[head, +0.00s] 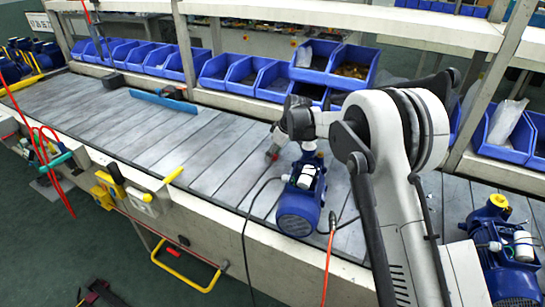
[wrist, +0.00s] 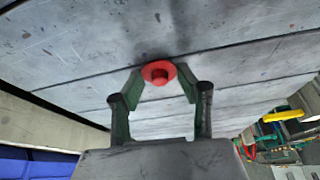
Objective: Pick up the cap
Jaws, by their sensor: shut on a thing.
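The cap (wrist: 158,73) is small, round and red, with a raised middle. In the wrist view it sits between the two green fingertips of my gripper (wrist: 160,84), which is shut on it. Grey planks of the work surface lie behind it. In the head view the cap (head: 271,156) shows as a small red spot below my gripper (head: 275,146), over the grey surface, left of a blue pump (head: 299,211). I cannot tell whether the cap touches the surface.
The blue pump stands close to the right of my gripper, with a dark cable and an orange hose by it. Another blue pump (head: 505,255) stands at the far right. Blue bins (head: 215,72) line the back.

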